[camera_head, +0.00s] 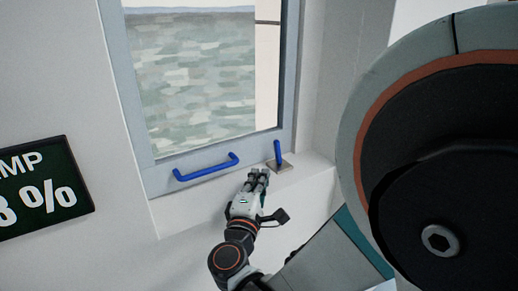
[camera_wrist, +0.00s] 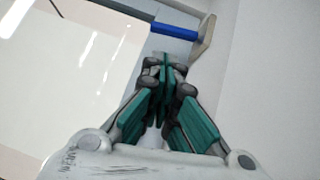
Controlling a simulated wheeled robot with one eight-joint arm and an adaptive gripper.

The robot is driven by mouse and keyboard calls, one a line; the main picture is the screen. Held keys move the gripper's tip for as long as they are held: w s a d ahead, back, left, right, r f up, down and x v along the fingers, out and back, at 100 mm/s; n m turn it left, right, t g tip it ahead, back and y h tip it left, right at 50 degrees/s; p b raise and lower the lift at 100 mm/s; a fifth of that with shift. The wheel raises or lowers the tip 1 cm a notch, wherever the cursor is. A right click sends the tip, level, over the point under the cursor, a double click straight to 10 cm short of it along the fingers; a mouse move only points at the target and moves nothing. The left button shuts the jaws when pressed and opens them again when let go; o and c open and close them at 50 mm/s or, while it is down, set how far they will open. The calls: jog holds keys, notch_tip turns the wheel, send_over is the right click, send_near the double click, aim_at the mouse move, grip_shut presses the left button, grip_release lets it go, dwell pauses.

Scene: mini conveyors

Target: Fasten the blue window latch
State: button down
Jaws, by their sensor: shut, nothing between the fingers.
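The blue window latch (camera_head: 278,151) is a short lever standing nearly upright on a small grey-brown plate (camera_head: 287,165) at the window's lower right corner. In the wrist view the blue latch (camera_wrist: 174,31) lies just beyond my fingertips, with the plate's pale edge (camera_wrist: 203,38) to its right. A blue bar handle (camera_head: 205,168) is fixed along the bottom of the window frame. My gripper (camera_head: 259,174) is shut and empty, just below and left of the latch. A small gap seems to separate the fingertips from the latch; contact cannot be made out.
The grey window frame (camera_head: 120,85) surrounds the glass (camera_head: 195,75), and looks closed or nearly so. A white sill (camera_head: 309,169) and side wall (camera_head: 335,65) lie close right of the latch. A dark display (camera_head: 42,186) hangs on the wall at left. My arm covers the right side.

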aim_at(278, 152)
jog(key=shift+w+a, duration=0.1)
jog(key=shift+w, duration=0.1)
jog(key=b+x, duration=0.1)
jog(key=x, duration=0.8)
jog(key=shift+w, duration=0.2)
jog(key=shift+r, duration=0.1)
jog(key=shift+w+d+r+m+g+p, duration=0.45)
jog(key=shift+d+r+p, duration=0.1)
jog(key=shift+d, duration=0.1)
jog(key=shift+d+f, duration=0.1)
